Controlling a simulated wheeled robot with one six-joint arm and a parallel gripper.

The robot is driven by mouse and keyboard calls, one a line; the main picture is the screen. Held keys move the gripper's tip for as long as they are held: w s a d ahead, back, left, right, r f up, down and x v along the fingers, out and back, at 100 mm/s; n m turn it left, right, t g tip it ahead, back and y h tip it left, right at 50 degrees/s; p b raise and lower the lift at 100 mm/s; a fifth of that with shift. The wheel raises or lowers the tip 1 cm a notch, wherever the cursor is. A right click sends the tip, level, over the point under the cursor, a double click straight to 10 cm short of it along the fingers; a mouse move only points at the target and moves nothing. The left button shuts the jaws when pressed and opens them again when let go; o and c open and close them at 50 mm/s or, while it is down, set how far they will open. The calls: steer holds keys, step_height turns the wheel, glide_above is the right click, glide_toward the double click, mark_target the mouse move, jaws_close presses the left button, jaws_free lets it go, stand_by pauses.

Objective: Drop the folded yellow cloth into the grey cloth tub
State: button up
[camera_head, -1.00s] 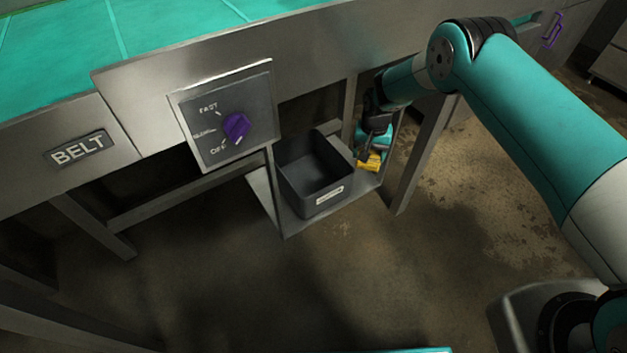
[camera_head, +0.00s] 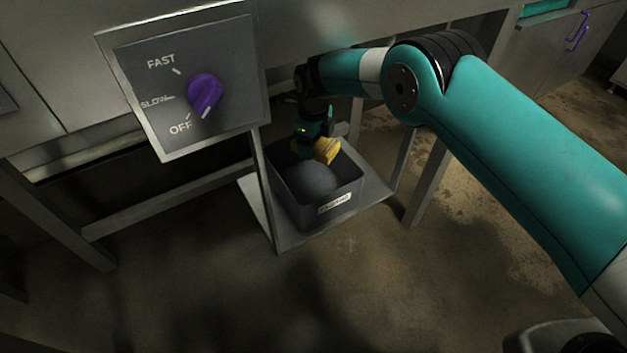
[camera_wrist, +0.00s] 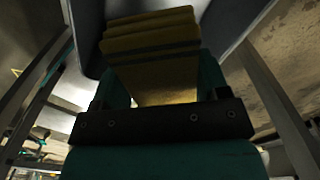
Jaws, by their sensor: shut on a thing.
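The folded yellow cloth (camera_head: 327,150) is held in my gripper (camera_head: 318,150), over the back part of the grey cloth tub (camera_head: 345,193). The cloth also shows in the wrist view (camera_wrist: 150,42), with its stacked folds between the two fingers (camera_wrist: 160,85). My gripper is shut on it. The tub stands upright with its open top facing up and a white label on its front. In the wrist view the tub's dark wall (camera_wrist: 88,40) shows beside the cloth. I cannot tell exactly how far the cloth is above the tub floor.
The tub stands on a low metal shelf (camera_head: 285,235) under the counter. A control panel with a purple knob (camera_head: 205,93) hangs at the left, close to my arm. A metal leg (camera_head: 428,180) rises right of the shelf. Open floor lies in front.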

steer(key=shift+d+r+m, duration=0.2)
steer(key=shift+r+m, duration=0.2)
steer(key=shift+r, duration=0.15)
steer(key=shift+w+d, duration=0.15)
step_height(320, 180, down, 6)
steer(key=b, duration=0.3)
steer(key=o, duration=1)
steer(key=shift+o, duration=0.2)
